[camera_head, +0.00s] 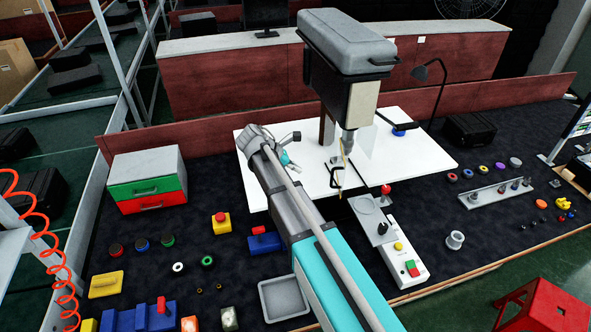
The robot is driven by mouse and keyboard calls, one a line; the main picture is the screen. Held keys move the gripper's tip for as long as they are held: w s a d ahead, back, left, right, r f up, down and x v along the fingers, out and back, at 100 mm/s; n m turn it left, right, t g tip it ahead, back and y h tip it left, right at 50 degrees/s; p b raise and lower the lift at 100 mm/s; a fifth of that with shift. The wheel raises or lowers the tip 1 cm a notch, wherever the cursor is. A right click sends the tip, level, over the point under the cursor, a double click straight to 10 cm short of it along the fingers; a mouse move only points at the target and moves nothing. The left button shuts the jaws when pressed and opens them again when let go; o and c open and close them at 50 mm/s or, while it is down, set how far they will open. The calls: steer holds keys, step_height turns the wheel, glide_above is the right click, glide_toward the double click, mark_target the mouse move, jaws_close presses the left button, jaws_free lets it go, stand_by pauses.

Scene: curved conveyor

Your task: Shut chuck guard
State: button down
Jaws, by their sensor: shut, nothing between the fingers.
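The drill press (348,55) stands on a white table, with its chuck (349,140) pointing down. A clear panel, which looks like the chuck guard (366,140), hangs beside the chuck on its right. A thin yellow strip runs down near the chuck; I cannot tell whether it belongs to the guard. My gripper (290,163) is small in the picture, at the end of my arm, over the white table left of the drill press. It is shut and empty, apart from the guard. The guard's hinge and exact angle are too unclear to tell.
A control box (405,255) with buttons and a grey plate (372,218) with a red-knobbed lever sit in front of the drill press. A desk lamp (438,95) stands behind right. A drawer box (147,180) is at left. The white table's right side (425,155) is mostly clear.

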mark_target(335, 168)
steer(key=w+d+f+b, duration=0.1)
steer(key=d+f+b, duration=0.4)
steer(key=d, duration=0.4)
steer(key=shift+w+d+f, duration=0.2)
steer(key=shift+w+f, duration=0.15)
steer(key=shift+w, duration=0.05)
steer(key=shift+s+a, duration=0.1)
steer(key=shift+a, duration=0.05)
stand_by(0.4)
